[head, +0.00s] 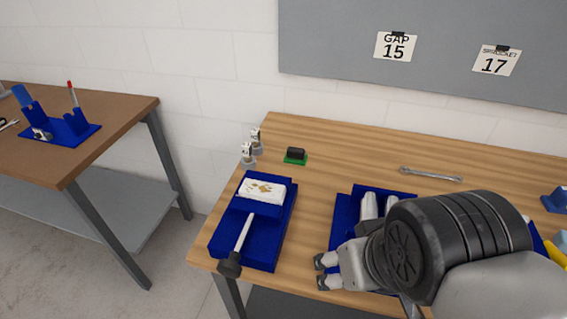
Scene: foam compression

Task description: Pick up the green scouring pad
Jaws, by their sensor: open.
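A small flat green piece (289,161), which looks like the green scouring pad, lies on the wooden table near its back left. A dark block (296,153) sits on top of it and hides most of its surface. My gripper (323,272) is open at the front of the table, its fingers pointing left. It is well in front of the green piece and apart from it. I see nothing between the fingers. My arm covers the table's front right.
A blue stand (226,246) with a white block (264,189) and a dark-handled tool (231,262) is at left. Small white-topped items (247,152) stand left of the green piece. A blue holder (340,219) is partly behind my arm. A wrench (431,174) lies back right. The table's back middle is clear.

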